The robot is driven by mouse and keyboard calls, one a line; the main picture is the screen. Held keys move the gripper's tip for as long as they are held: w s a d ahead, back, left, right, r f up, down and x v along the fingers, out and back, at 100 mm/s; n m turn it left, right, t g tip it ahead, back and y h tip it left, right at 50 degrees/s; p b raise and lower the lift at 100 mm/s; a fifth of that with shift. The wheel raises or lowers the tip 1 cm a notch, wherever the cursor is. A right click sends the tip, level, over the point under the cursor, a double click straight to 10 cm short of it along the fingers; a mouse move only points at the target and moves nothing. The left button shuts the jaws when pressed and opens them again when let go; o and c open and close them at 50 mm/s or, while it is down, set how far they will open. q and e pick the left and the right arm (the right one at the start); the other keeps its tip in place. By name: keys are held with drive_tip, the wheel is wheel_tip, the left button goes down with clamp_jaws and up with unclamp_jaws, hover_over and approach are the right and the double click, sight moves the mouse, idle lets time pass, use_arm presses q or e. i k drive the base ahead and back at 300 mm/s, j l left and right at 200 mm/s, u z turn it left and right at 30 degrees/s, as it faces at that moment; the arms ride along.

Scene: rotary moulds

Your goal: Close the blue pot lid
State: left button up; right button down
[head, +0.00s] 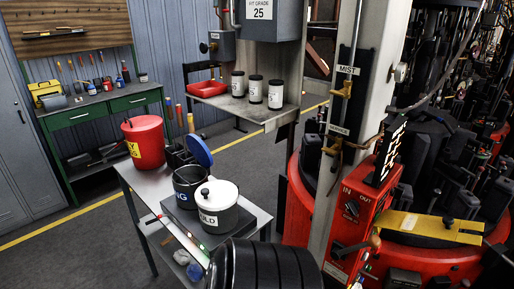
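The blue lid (198,150) stands tilted up and open at the back right of a dark pot (187,188) with blue letters on its front. The pot's mouth is uncovered and its inside looks dark. Neither of my grippers shows in the head view.
The metal cart (149,183) also bears a red bucket (144,142) and a dark holder with brush handles. A shelf with several canisters (255,89) is behind. A red control box (357,215) and machine stand at right. Open floor lies left of the cart.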

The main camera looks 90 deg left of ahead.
sight(200, 151)
drive_tip(key=i+u, duration=0.2)
drive_tip(key=u, duration=0.2)
drive_tip(key=i+l+u, duration=0.1)
drive_tip(key=u, duration=0.35)
drive_tip(key=i+l+u, duration=0.2)
drive_tip(key=u, duration=0.2)
drive_tip(key=i, duration=0.1)
